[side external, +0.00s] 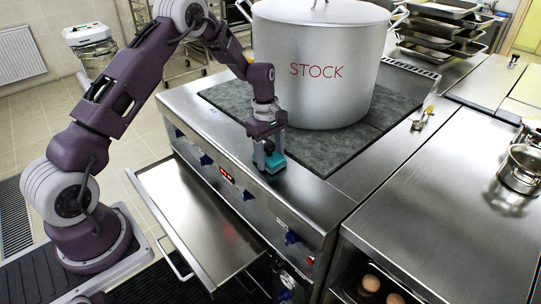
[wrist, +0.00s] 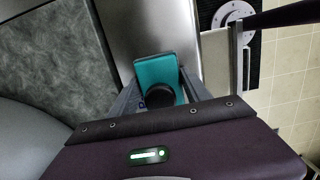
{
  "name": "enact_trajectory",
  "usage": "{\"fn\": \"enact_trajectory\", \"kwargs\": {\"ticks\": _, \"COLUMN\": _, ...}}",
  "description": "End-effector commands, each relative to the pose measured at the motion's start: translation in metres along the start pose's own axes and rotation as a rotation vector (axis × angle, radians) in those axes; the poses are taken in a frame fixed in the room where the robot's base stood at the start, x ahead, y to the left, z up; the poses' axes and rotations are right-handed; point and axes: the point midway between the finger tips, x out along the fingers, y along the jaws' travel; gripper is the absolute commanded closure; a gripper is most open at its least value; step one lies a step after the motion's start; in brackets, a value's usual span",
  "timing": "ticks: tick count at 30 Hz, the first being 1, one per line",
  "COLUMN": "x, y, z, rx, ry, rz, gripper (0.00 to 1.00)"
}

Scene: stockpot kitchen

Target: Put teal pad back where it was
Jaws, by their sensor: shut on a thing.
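The teal pad (side external: 275,163) is a small flat block with a round black knob on top. It is at the bare steel front strip of the stove, in front of the dark cooking plate. I cannot tell whether it rests on the steel or hangs just above it. My gripper (side external: 268,155) points down over the pad and is shut on it. In the wrist view the pad (wrist: 156,68) shows between the two fingers of my gripper (wrist: 160,92), with the black knob nearest the camera. The pad's underside is hidden.
A large stockpot (side external: 318,65) marked STOCK stands on the dark cooking plate (side external: 325,155), close behind my gripper. A steel counter (side external: 455,200) lies to the right, with a small pot (side external: 522,168).

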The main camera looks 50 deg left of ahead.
Motion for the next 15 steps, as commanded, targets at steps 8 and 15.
{"fn": "enact_trajectory", "kwargs": {"ticks": 8, "x": 0.0024, "y": 0.0, "z": -0.0006, "rx": 0.0, "ry": 0.001, "rz": 0.0, "gripper": 0.31}}
{"fn": "enact_trajectory", "kwargs": {"ticks": 15, "x": 0.0022, "y": -0.0001, "z": -0.0005, "rx": 0.0, "ry": 0.0, "rz": 0.0, "gripper": 0.22}}
